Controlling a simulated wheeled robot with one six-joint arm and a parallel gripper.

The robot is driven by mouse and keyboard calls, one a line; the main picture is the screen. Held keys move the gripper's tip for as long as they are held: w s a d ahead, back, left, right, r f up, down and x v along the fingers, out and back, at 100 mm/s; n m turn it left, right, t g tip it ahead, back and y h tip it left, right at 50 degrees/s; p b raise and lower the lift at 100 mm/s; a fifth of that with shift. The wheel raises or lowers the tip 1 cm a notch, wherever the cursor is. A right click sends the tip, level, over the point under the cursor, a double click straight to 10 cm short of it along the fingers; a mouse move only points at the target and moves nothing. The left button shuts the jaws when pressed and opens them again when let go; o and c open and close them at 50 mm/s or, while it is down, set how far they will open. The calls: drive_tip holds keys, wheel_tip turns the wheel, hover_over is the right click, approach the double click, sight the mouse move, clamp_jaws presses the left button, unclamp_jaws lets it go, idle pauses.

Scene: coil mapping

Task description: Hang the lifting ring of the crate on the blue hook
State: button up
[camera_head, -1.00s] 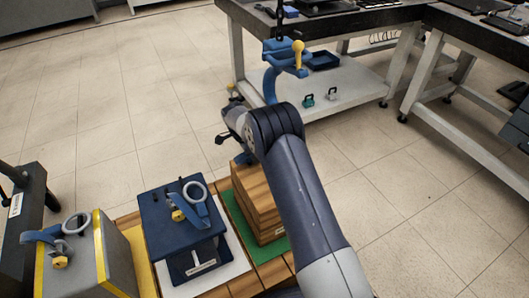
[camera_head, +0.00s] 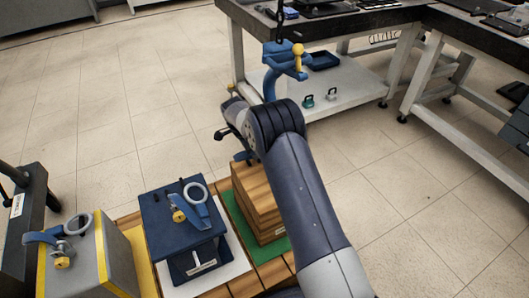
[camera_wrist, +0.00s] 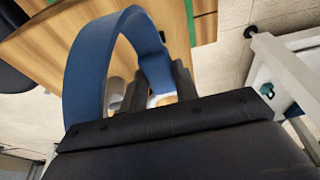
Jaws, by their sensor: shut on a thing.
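The wooden crate (camera_head: 258,205) stands on a green mat (camera_head: 236,222), partly behind my arm. The blue hook (camera_head: 271,82) hangs near the front edge of the workbench, with a yellow knob (camera_head: 298,55) at its top. My gripper (camera_wrist: 158,88) is at the crate's top and shut; my arm hides it in the head view. In the wrist view a wide blue band (camera_wrist: 92,72) arches close in front of the fingers. A small pale piece and a yellowish one show by the fingertips. The lifting ring itself is mostly hidden.
Left of the crate stand a dark blue box (camera_head: 178,222) and a grey-yellow box (camera_head: 75,262), each with a blue strap and a pale ring. A workbench (camera_head: 345,20) with a lower shelf stands behind the hook. Open floor lies between.

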drive_tip(key=shift+d+p+v, duration=0.2)
drive_tip(key=shift+p+v, duration=0.2)
drive_tip(key=shift+v, duration=0.55)
drive_tip(key=shift+d+p+v, duration=0.25)
drive_tip(key=shift+p+v, duration=0.1)
drive_tip(key=shift+v, duration=0.6)
drive_tip(key=shift+w+r, duration=0.1)
drive_tip(key=shift+w, duration=0.1)
drive_tip(key=shift+s+d+b, duration=0.1)
drive_tip(key=shift+b, duration=0.25)
